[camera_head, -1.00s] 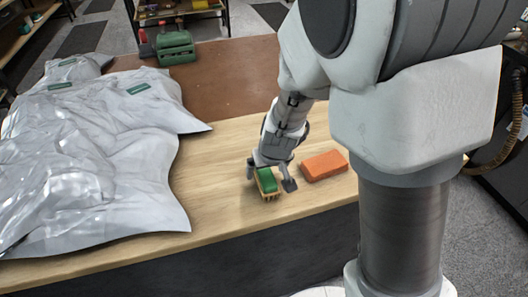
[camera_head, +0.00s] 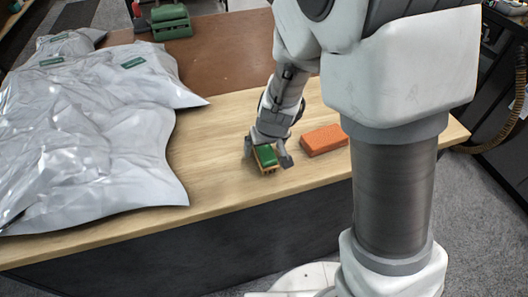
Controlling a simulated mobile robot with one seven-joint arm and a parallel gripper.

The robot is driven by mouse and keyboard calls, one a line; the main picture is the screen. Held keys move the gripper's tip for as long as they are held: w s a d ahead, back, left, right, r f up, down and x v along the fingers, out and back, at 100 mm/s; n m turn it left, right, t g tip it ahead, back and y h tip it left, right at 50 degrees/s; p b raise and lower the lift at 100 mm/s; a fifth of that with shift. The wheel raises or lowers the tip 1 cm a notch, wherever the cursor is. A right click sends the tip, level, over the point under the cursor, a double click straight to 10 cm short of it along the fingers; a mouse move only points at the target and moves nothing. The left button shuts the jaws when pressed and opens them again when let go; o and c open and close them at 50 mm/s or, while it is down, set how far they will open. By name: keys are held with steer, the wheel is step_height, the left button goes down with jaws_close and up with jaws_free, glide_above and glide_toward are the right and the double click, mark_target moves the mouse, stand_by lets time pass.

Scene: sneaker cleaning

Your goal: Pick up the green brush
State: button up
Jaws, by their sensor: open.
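The green brush (camera_head: 266,157) has a green top and a tan bristle base. It rests on the light wooden tabletop near the front edge. My gripper (camera_head: 267,155) reaches down over it from above. One finger is at the brush's left and the other at its right, and the jaws are open. The rear of the brush is partly hidden under the gripper. I cannot tell whether either finger touches it.
An orange brick-like block (camera_head: 323,139) lies just right of my gripper. Crumpled silver-grey bags (camera_head: 90,135) cover the table's left side. A green tool (camera_head: 170,22) stands at the back on a brown surface. Bare wooden tabletop (camera_head: 215,150) lies left of the brush.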

jaws_close()
stand_by(0.5)
steer(key=shift+r, duration=0.15)
